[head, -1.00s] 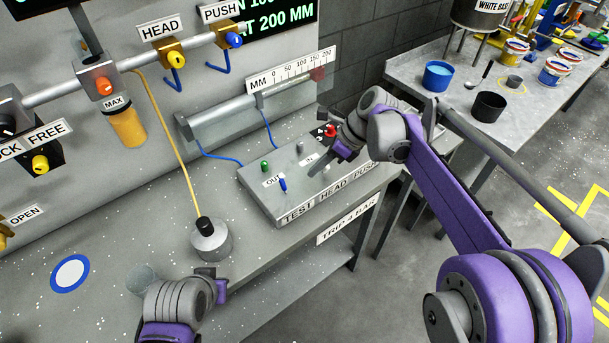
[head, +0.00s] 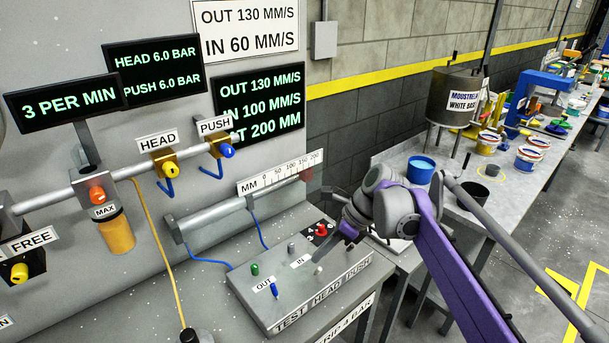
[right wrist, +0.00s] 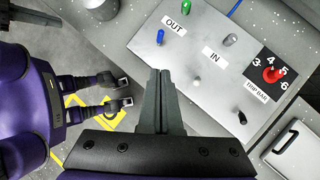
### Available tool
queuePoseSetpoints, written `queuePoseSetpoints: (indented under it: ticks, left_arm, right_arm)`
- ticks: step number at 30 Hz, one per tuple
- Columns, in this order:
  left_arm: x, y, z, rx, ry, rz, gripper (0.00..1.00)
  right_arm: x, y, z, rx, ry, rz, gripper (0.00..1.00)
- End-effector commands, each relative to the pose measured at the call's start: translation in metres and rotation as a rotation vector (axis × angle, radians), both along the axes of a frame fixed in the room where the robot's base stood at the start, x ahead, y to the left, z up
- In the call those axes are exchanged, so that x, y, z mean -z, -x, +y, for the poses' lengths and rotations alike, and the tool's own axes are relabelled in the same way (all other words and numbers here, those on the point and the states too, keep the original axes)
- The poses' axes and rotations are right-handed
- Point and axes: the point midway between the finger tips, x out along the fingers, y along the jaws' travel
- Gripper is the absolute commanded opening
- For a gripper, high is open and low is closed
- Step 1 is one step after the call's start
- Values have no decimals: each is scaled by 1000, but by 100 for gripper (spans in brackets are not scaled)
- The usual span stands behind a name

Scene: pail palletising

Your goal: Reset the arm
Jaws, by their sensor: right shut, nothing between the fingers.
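My right gripper (head: 320,266) is shut and empty, with its tips just above the grey test panel (head: 262,312). In the right wrist view my right gripper (right wrist: 160,75) points at the panel's lower left part, its two fingers together. The panel carries a green knob (right wrist: 178,21), a blue lever (right wrist: 160,37), grey levers and a red dial (right wrist: 271,74) marked 3 to 6. The fingers look apart from these controls. My left gripper (right wrist: 126,95) shows at the left of the right wrist view with its two fingers apart and nothing between them. It is out of the head view.
A wall rig with the MM scale (head: 280,179), a cylinder (head: 212,218) and yellow and blue knobs stands behind the panel. A bench (head: 470,202) at right bears a blue tub (head: 420,170), a black tub (head: 472,193) and several pails. Floor shows at lower right.

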Motion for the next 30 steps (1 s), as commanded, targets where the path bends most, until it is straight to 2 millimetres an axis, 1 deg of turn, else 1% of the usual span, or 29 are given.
queuePoseSetpoints:
  ticks: [2, 5, 8, 9, 11, 15, 17, 18, 21, 25, 27, 30]
  left_arm:
    - [0, 0, 0, 0, 0, 0, 0]
    - [0, 0, 0, 0, 0, 0, 0]
    - [0, 0, 0, 0, 0, 0, 0]
    - [0, 0, 0, 0, 0, 0, 0]
    - [0, 0, 0, 0, 0, 0, 0]
    - [0, 0, 0, 0, 0, 0, 0]
    - [0, 0, 0, 0, 0, 0, 0]
    - [0, 0, 0, 0, 0, 0, 0]
    - [0, 0, 0, 0, 0, 0, 0]
    - [0, 0, 0, 0, 0, 0, 0]
    - [0, 0, 0, 0, 0, 0, 0]
    - [0, 0, 0, 0, 0, 0, 0]
  right_arm:
    - [0, 6, -2, -26, 12, -24, 0]
    - [3, 24, -8, -118, 61, -111, 0]
    - [11, 54, -19, -290, 151, -257, 0]
    - [15, 69, -25, -374, 196, -320, 0]
    - [24, 92, -34, -510, 269, -414, 0]
    - [49, 144, -56, -850, 446, -601, 0]
    - [62, 167, -65, -1003, 523, -667, 0]
    - [71, 181, -71, -1107, 574, -705, 0]
    - [94, 213, -85, -1350, 693, -776, 0]
    - [118, 241, -97, -1601, 805, -824, 0]
    - [127, 251, -102, -1691, 843, -836, 0]
    - [134, 257, -105, -1765, 873, -841, 0]
